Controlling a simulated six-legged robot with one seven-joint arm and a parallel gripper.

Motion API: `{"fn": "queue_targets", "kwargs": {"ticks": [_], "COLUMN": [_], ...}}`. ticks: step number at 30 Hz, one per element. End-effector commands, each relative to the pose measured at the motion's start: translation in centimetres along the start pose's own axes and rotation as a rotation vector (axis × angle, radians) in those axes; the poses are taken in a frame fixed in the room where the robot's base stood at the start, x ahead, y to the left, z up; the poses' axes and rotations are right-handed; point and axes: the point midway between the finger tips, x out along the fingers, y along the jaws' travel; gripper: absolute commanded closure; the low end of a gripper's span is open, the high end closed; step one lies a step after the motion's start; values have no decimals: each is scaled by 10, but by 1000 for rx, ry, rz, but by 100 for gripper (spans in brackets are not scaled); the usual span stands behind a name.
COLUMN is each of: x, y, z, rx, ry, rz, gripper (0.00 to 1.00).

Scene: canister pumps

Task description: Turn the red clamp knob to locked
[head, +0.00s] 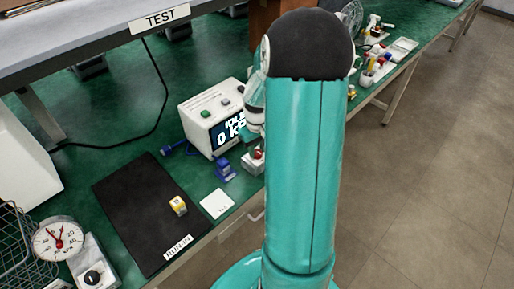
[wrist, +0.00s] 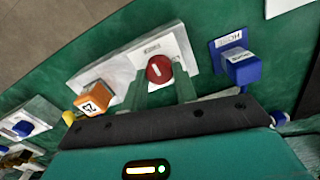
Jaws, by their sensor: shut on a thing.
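The red clamp knob (wrist: 160,69) is a round knob with a pale mark line, on a white plate (wrist: 183,45) in the wrist view. The two fingers of my gripper (wrist: 161,82) reach to the knob, one on each side, and are shut on it. In the head view the red knob (head: 258,154) shows small on its white base, at the left edge of my arm. My arm hides most of the gripper there. Which way the mark line points relative to a locked label cannot be read.
A blue block (wrist: 242,68) stands right of the knob plate, and an orange cube (wrist: 92,103) stands left of it. A display box (head: 214,115) stands behind the knob. A black mat (head: 140,215), a white card (head: 217,203) and a gauge (head: 58,240) lie to the left.

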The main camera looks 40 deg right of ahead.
Motion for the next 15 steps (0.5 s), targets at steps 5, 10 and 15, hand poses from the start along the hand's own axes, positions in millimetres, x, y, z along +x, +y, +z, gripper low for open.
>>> {"fn": "queue_targets", "kwargs": {"ticks": [5,10,15], "x": [0,-1,-1], "y": [0,0,0], "z": [-1,-1,-1], "rx": [52,152,293], "ry": [1,1,1], "rz": [1,1,1], "gripper": [94,94,94]}}
